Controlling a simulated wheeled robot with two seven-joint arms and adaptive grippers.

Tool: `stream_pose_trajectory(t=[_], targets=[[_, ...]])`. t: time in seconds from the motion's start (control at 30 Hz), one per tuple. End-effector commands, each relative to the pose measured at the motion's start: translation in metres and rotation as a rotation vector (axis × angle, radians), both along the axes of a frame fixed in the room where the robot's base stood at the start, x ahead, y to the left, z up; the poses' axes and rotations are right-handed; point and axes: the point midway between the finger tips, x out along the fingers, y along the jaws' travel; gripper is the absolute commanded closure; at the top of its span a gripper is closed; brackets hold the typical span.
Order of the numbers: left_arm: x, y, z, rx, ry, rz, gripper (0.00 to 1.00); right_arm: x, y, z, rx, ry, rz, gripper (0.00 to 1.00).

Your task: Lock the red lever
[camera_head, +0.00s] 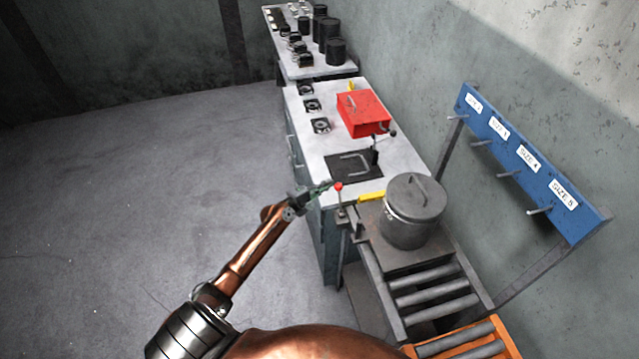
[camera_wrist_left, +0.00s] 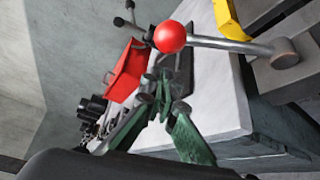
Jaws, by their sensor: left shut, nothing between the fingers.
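The red lever is a grey rod with a red ball knob (camera_head: 338,187) at the near left corner of the bench, beside the roller stand. In the head view the rod stands roughly upright. In the left wrist view the knob (camera_wrist_left: 170,36) is at the top middle, with its rod running right to a round pivot. My left gripper (camera_head: 323,189) has green fingers and is just left of the knob. In the left wrist view its fingertips (camera_wrist_left: 160,97) are together and empty, below the knob in the picture. I cannot tell whether they touch it. My right gripper is not in view.
A lidded grey pot (camera_head: 414,212) stands on the roller stand (camera_head: 425,285), right of the lever. A red box (camera_head: 364,113) sits on the white-topped bench (camera_head: 400,150). A blue size rack (camera_head: 530,165) is at the right. The floor at left is clear.

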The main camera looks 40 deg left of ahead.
Motion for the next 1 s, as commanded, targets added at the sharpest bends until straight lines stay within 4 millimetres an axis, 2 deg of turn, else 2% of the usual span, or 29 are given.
stream_pose_trajectory(t=[0.03, 0.23, 0.67, 1.0], targets=[[-0.003, -0.005, 0.007, -0.001, -0.002, 0.0, 1.0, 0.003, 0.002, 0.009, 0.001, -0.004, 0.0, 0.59], [-0.008, -0.015, 0.009, 0.002, -0.002, 0.0, 1.0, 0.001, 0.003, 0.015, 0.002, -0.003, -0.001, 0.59], [-0.009, -0.016, 0.007, 0.002, -0.003, 0.0, 1.0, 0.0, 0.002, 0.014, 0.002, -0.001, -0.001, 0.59], [-0.013, -0.021, 0.011, 0.05, -0.044, 0.0, 1.0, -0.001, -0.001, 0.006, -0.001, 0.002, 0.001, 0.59]])
